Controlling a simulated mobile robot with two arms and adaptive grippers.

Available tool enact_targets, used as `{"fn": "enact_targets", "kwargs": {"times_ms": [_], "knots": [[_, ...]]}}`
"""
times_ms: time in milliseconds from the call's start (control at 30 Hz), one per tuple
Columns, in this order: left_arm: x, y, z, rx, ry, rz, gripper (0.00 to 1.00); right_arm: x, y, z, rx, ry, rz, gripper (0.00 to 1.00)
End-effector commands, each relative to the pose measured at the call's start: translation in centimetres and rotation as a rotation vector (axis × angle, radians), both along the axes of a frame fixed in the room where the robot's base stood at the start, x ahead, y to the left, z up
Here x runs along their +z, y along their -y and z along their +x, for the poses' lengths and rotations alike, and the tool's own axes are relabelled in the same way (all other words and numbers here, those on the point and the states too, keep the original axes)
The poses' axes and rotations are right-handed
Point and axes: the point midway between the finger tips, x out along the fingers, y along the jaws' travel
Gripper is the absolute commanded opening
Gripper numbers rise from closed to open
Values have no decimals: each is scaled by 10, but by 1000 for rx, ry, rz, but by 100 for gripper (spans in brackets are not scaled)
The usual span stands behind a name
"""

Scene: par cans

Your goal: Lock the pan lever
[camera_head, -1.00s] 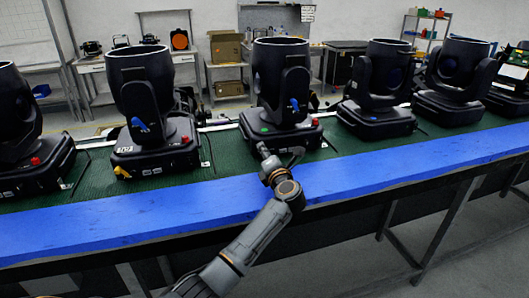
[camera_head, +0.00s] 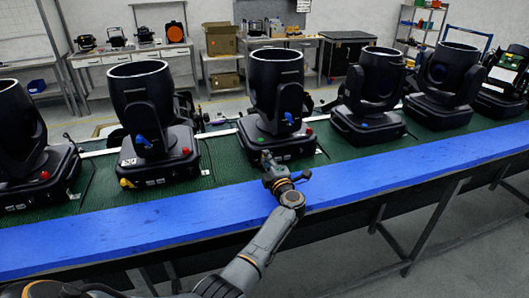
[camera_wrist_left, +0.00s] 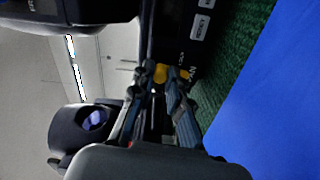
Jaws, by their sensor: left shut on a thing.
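A black moving-head light (camera_head: 277,85) stands upright on the green belt, in front of my left arm. It has a blue lever (camera_head: 289,118) on its yoke, and a green part and a red part (camera_head: 309,131) on its base. My left gripper (camera_head: 267,158) is at the front edge of this base. In the left wrist view the gripper's fingertips (camera_wrist_left: 162,82) are closed around a small yellow lever (camera_wrist_left: 160,73) on the base. In the head view the gripper hides this lever. My right gripper is not in view.
More black lights stand along the belt, one to the left (camera_head: 146,110) with its own yellow lever (camera_head: 126,183), others to the right (camera_head: 368,90). A blue rail (camera_head: 400,165) runs along the near edge. Shelves and benches stand behind.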

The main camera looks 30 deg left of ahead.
Motion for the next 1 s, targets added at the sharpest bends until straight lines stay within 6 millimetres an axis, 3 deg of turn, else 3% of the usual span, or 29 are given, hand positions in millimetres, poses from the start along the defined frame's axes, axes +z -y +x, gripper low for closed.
{"fn": "enact_targets", "kwargs": {"times_ms": [33, 333, 1000], "knots": [[2, 2, 1, 0, -34, 23, 0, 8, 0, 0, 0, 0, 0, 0], [-3, 6, 6, -1, -196, 160, 0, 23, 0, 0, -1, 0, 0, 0], [-7, 8, 8, -2, -295, 246, 0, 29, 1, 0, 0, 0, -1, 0]]}}
